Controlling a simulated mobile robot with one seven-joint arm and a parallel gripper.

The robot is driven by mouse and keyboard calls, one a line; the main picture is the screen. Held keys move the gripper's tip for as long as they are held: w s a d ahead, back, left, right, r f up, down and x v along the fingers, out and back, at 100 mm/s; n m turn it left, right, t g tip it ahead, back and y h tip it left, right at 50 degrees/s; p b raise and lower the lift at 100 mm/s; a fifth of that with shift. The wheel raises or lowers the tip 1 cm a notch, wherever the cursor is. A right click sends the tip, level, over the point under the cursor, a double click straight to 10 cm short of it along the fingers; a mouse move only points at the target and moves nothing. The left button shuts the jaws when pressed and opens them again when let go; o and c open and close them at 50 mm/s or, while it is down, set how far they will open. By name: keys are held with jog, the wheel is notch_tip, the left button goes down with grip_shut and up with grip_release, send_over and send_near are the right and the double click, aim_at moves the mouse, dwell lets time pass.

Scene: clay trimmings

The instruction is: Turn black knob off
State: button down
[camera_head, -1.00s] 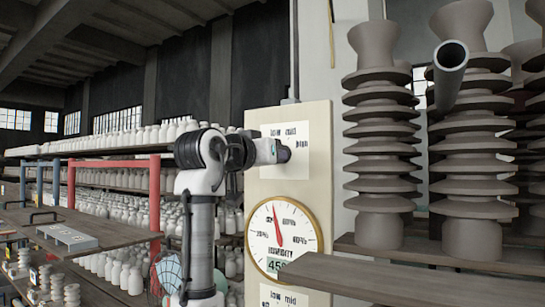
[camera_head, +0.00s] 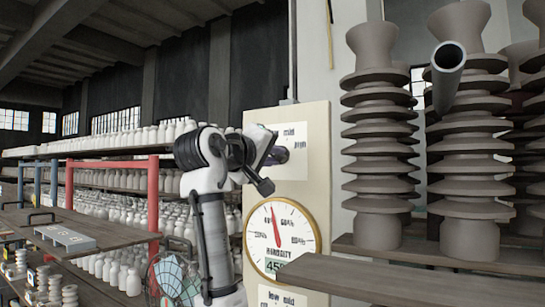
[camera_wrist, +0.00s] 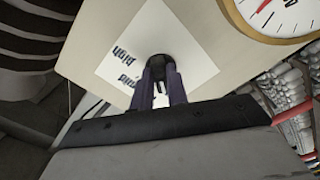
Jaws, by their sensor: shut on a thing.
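The black knob (camera_wrist: 172,68) sits on a white label (camera_wrist: 140,72) on a cream panel (camera_wrist: 90,45). In the wrist view the two dark purple fingers of my gripper (camera_wrist: 166,78) are closed around the knob, one on each side. In the head view my gripper (camera_head: 279,156) reaches the panel from the left, with its palm tilted, and hides most of the knob. The words "mid" and "high" show on the label (camera_head: 296,136); my gripper covers its left part. I cannot read which setting the knob points to.
A round humidity gauge (camera_head: 283,238) is just below the knob on the same panel. A second label (camera_head: 283,298) is under it. Tall ribbed insulators (camera_head: 380,130) stand to the right above a wooden shelf (camera_head: 400,285). Shelves of white jars (camera_head: 120,215) are at left.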

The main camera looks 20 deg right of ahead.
jog(key=shift+r+n, duration=0.1)
jog(key=shift+n, duration=0.9)
jog(key=c, duration=1.4)
grip_release()
jog(key=shift+s, duration=0.1)
jog(key=b+v, duration=0.5)
jog(key=v, duration=0.8)
jog(key=shift+s+a+b, duration=0.2)
jog(key=shift+a+b, duration=0.15)
